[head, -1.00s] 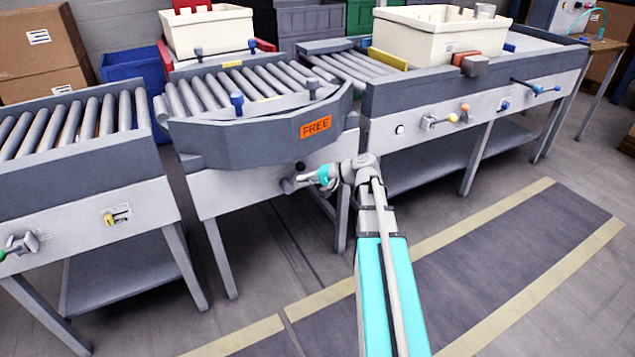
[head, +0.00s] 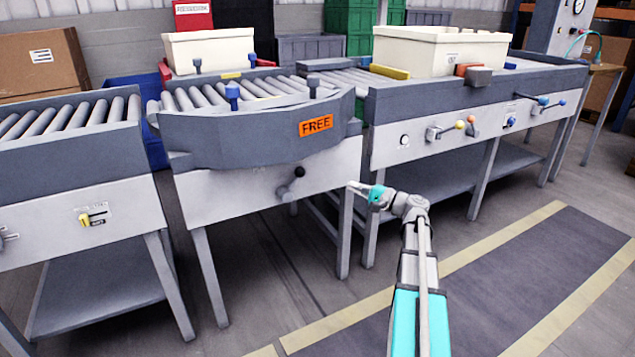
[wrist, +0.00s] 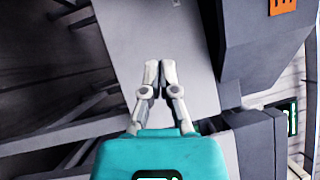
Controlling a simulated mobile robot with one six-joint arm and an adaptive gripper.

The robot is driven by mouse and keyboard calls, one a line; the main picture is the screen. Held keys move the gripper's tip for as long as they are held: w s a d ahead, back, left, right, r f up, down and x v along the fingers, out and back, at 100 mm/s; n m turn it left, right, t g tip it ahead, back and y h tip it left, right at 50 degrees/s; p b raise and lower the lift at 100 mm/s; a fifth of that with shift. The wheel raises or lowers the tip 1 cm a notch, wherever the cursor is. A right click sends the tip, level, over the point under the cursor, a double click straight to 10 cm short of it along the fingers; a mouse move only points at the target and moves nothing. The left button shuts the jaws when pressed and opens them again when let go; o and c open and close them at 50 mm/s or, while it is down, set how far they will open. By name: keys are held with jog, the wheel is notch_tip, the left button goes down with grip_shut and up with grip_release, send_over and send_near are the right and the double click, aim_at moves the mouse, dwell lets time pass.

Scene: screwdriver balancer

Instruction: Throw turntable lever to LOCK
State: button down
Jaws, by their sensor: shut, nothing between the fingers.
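The turntable (head: 250,139) is the grey curved-front unit with rollers on top. An orange sign (head: 316,125) on its front reads FREE. The turntable lever is on the pale panel below, with a round grey hub (head: 285,193) and a black knob (head: 299,172) up and to the right of it. My gripper (head: 350,185) is to the right of the lever, apart from it, near the panel's right edge. Its fingers are shut and empty, and the wrist view also shows the fingertips (wrist: 160,66) together. The lever is not seen in the wrist view.
A cream tote (head: 208,52) sits behind the turntable, and another tote (head: 440,50) stands on the right conveyor (head: 400,142), whose front has small levers. The left conveyor (head: 60,150) has a yellow switch (head: 86,220). The floor in front is open.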

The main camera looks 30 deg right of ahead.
aim_at(292, 184)
jog(key=shift+w, duration=0.15)
dwell(0.3)
jog(key=shift+s+a+r+p+x, duration=0.1)
jog(key=shift+s+a+p+x, duration=0.25)
jog(key=shift+x, duration=1.75)
jog(key=shift+s+a+r+p+x, duration=0.1)
jog(key=shift+s+a+p+x, duration=0.25)
jog(key=shift+x, duration=1.75)
jog(key=shift+s+a+r+p+x, duration=0.15)
jog(key=shift+a+p+x, duration=0.35)
jog(key=shift+x, duration=1.55)
